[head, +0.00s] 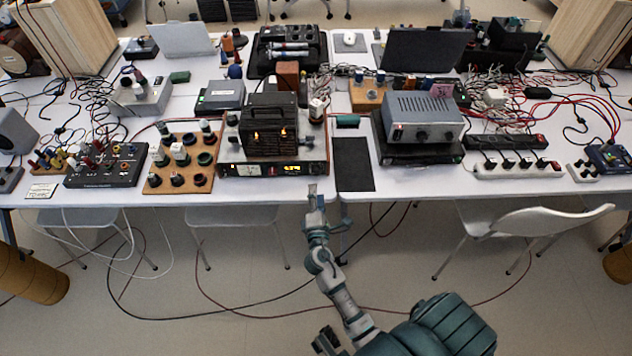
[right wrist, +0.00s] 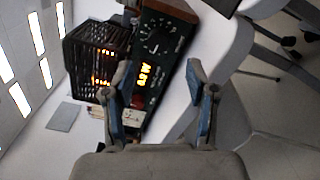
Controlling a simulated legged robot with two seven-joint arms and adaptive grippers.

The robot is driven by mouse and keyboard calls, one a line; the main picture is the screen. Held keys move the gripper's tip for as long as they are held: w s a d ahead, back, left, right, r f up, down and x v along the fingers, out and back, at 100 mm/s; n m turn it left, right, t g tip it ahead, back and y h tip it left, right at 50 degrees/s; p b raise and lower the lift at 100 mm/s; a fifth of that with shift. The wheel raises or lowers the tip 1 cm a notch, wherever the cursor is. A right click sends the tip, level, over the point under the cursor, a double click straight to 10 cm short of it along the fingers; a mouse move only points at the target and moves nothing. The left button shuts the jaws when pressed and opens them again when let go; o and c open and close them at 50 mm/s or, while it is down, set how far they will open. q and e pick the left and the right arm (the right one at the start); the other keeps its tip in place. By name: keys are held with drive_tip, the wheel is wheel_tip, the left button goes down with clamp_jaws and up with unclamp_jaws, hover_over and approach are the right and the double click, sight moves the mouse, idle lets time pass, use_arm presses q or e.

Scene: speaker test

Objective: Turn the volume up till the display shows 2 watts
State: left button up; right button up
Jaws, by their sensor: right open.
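The amplifier (head: 275,170) is a wide dark box at the table's front edge, with a lit yellow display (head: 291,168) that is too small to read surely. The right wrist view shows it sideways, with the glowing display (right wrist: 143,75) and a dark round knob (right wrist: 155,40) ringed by pale marks. A pale meter (head: 245,170) sits left of the display in the head view. My right gripper (head: 312,190) is in front of the amplifier's right end, apart from the knob. Its two blue-grey fingers (right wrist: 158,68) are spread and empty. My left gripper is out of view.
A black cage with glowing tubes (head: 268,128) stands on the amplifier. A wooden board with knobs (head: 165,183) is to its left. A black mat (head: 353,165) and a grey power supply (head: 423,118) are to its right. A white chair (head: 550,220) stands at the front right.

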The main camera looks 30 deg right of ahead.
drive_tip(key=v, duration=0.4)
drive_tip(key=shift+s+a, duration=0.2)
drive_tip(key=shift+s, duration=0.1)
drive_tip(key=shift+f, duration=0.1)
drive_tip(key=s+a+f+m+g+y+p, duration=0.25)
drive_tip(key=s+f, duration=0.25)
drive_tip(key=f, duration=0.5)
drive_tip(key=s+a+f+m+g+y+p, duration=0.1)
drive_tip(key=s+f+m+g+y+p, duration=0.25)
drive_tip(key=f, duration=0.75)
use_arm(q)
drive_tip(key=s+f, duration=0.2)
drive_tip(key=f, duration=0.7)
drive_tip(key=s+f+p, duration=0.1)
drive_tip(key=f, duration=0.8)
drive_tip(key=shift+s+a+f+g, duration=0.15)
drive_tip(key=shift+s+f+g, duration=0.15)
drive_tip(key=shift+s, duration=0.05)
use_arm(e)
drive_tip(key=s+a+f+m+g+y, duration=0.1)
drive_tip(key=s+f+m+g, duration=0.3)
drive_tip(key=s, duration=0.7)
drive_tip(key=s+a+f+m+g+y, duration=0.2)
drive_tip(key=s+a+f+m+g, duration=0.1)
drive_tip(key=s+f, duration=0.5)
drive_tip(key=s, duration=0.3)
drive_tip(key=shift+f+m+g, duration=0.2)
drive_tip(key=shift+m+g, duration=0.2)
drive_tip(key=shift+w, duration=0.1)
